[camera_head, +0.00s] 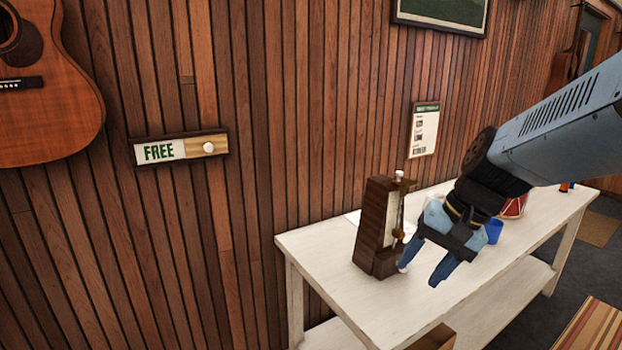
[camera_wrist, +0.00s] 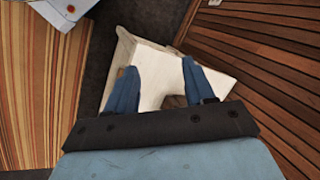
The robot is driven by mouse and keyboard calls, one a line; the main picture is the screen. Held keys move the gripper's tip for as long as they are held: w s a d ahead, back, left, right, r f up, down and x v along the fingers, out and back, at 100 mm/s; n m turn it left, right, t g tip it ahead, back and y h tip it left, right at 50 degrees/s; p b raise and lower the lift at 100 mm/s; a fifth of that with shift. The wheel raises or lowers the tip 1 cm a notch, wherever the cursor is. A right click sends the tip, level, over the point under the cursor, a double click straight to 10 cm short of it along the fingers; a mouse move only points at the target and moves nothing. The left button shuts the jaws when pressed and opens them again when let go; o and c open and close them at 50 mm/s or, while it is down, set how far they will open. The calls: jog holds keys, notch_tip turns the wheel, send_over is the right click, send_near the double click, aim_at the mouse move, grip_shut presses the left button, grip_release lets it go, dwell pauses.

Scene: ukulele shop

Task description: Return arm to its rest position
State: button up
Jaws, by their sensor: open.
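My arm reaches in from the right in the head view. My gripper (camera_head: 424,268) is open, with its two blue fingers apart and pointing down over the white table (camera_head: 310,257). Nothing shows between the fingers. A dark wooden metronome (camera_head: 372,228) stands upright on the table just left of my gripper; one finger appears close to it, and I cannot tell whether they touch. In the wrist view my gripper (camera_wrist: 160,88) shows its open fingers with the pale table (camera_wrist: 160,70) beyond them.
A blue cup (camera_head: 494,230) and a red drum (camera_head: 514,207) stand behind my gripper, partly hidden. A FREE sign (camera_head: 160,152), a guitar (camera_head: 45,110) and a paper notice (camera_head: 424,130) hang on the slatted wall. A striped rug (camera_head: 598,328) lies at the lower right.

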jog(key=s+d+r+n+t+h, duration=0.3)
jog(key=d+r+n+t+h, duration=0.1)
jog(key=r, duration=0.2)
jog(key=shift+s+d+r, duration=0.15)
jog(key=shift+s+r, duration=0.05)
jog(key=shift+r, duration=0.2)
dwell(3.1)
